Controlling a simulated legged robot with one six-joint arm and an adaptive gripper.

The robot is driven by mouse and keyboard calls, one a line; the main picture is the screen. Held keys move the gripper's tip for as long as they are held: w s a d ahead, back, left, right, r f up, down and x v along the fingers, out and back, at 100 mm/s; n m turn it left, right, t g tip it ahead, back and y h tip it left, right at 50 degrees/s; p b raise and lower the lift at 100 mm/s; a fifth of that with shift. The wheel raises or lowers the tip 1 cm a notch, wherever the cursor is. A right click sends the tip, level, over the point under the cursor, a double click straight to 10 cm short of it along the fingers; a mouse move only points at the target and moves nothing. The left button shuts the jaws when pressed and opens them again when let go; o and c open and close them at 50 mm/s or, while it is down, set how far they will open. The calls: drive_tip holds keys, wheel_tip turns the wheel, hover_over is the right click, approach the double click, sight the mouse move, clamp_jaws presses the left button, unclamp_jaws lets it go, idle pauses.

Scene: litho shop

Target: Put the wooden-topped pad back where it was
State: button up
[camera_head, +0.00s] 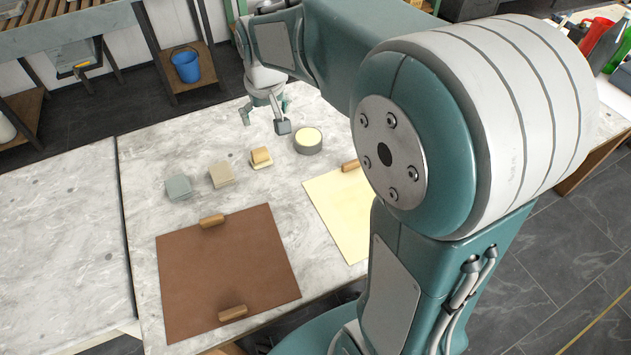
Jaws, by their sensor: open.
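The wooden-topped pad (261,157) stands on the grey stone table, with a tan wooden top over a pale base. It is at the right end of a short row, beside a beige block (221,174) and a grey-blue block (179,187). A round grey tin (308,147) with a pale yellow fill stands just to its right. My gripper (264,121) is open and appears empty. It hangs beyond the pad, apart from it, near the table's far edge. Its height above the table is hard to judge.
A brown board (225,270) with two wooden handles lies in front of the row. A cream board (338,210) with a wooden handle (350,165) lies to its right, partly hidden by my arm. A blue bucket (186,66) stands on a shelf behind. The table's left part is clear.

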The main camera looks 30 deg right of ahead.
drive_tip(key=s+r+t, duration=0.2)
drive_tip(key=s+r, duration=0.1)
drive_tip(key=s, duration=1.9)
drive_tip(key=shift+s+r, duration=0.15)
drive_tip(key=shift+s, duration=0.25)
drive_tip(key=shift+d, duration=0.1)
